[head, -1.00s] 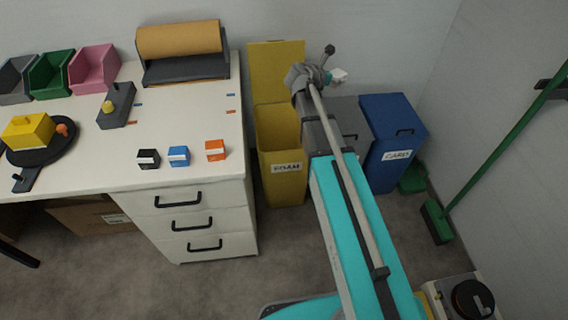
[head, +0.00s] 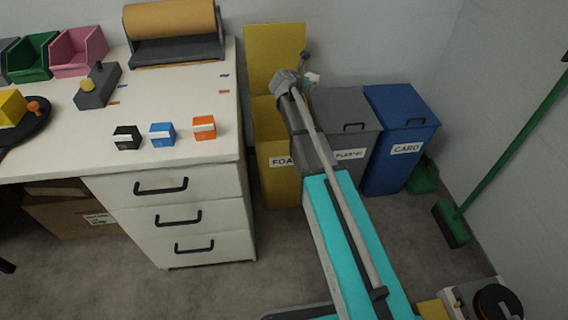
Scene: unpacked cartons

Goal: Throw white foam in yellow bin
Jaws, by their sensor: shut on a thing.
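The yellow bin (head: 277,190) stands right of the white desk, labelled FOAM with the end of the label covered by my arm. Its lid (head: 275,58) is raised against the wall. My gripper (head: 308,78) is small and partly hidden behind my arm's end. It is shut on a small white piece, which looks like the white foam (head: 314,80). In the picture, the foam is up and right of the bin's opening, by the back edge of the grey bin. Its exact height and depth are hard to tell.
The grey PLASTIC bin (head: 357,130) and blue CARD bin (head: 397,174) stand closed to the right. The white desk (head: 190,90) holds small black, blue and orange boxes and a paper roll. A green broom (head: 453,224) leans at the right wall.

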